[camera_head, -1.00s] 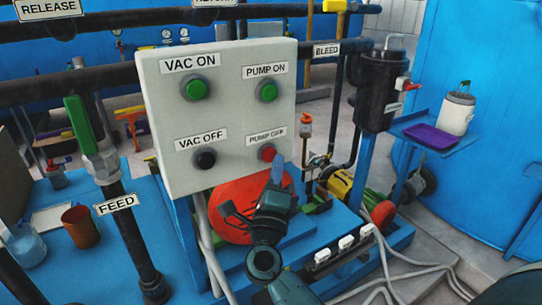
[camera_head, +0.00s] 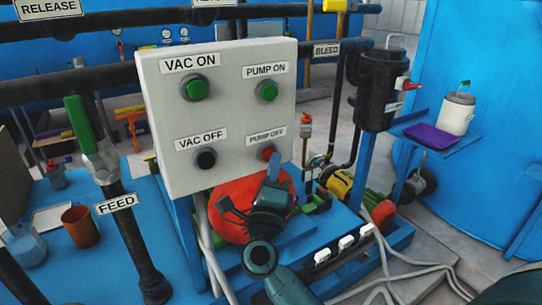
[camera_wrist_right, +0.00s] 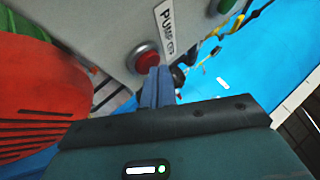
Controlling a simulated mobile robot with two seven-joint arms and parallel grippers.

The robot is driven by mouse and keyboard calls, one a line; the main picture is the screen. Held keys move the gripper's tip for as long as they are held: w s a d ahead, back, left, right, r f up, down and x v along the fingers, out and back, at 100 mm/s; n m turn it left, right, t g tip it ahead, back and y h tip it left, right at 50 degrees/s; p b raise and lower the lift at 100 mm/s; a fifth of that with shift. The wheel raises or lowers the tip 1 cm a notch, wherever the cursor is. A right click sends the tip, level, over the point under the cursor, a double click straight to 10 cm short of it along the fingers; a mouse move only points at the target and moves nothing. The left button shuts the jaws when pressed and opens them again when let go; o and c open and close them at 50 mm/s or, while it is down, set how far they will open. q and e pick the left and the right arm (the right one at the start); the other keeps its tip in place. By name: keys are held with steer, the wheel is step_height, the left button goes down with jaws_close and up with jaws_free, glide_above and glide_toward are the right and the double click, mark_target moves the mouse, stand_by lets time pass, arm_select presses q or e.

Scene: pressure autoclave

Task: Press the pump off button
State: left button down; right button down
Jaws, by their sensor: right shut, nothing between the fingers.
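The red pump off button (camera_head: 267,153) sits at the lower right of the pale control box (camera_head: 222,120), under a PUMP OFF label (camera_head: 265,134). In the right wrist view the same red button (camera_wrist_right: 146,56) shows just left of and beyond my fingertips. My right gripper (camera_head: 275,163) is shut and empty, its blue fingers pointing up at the button, partly in front of its lower edge. The right wrist view shows the shut fingers (camera_wrist_right: 157,75) close to the button; I cannot tell whether they touch it. My left gripper is not in view.
The box also carries a green VAC ON button (camera_head: 195,88), a green PUMP ON button (camera_head: 267,90) and a black VAC OFF button (camera_head: 205,158). A dark FEED pipe (camera_head: 137,240) stands at left. A red round part (camera_head: 225,215) lies below the box.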

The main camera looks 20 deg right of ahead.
steer(key=shift+w, duration=0.2)
stand_by(0.5)
steer(key=shift+s+d+p, duration=0.1)
steer(key=shift+s+p, duration=0.25)
steer(key=shift+s, duration=0.55)
steer(key=shift+s+d+p, duration=0.2)
steer(key=shift+s+p, duration=0.2)
steer(key=shift+s, duration=0.85)
steer(key=shift+s+d+p, duration=0.15)
steer(key=shift+s+p, duration=0.2)
steer(key=shift+s, duration=0.9)
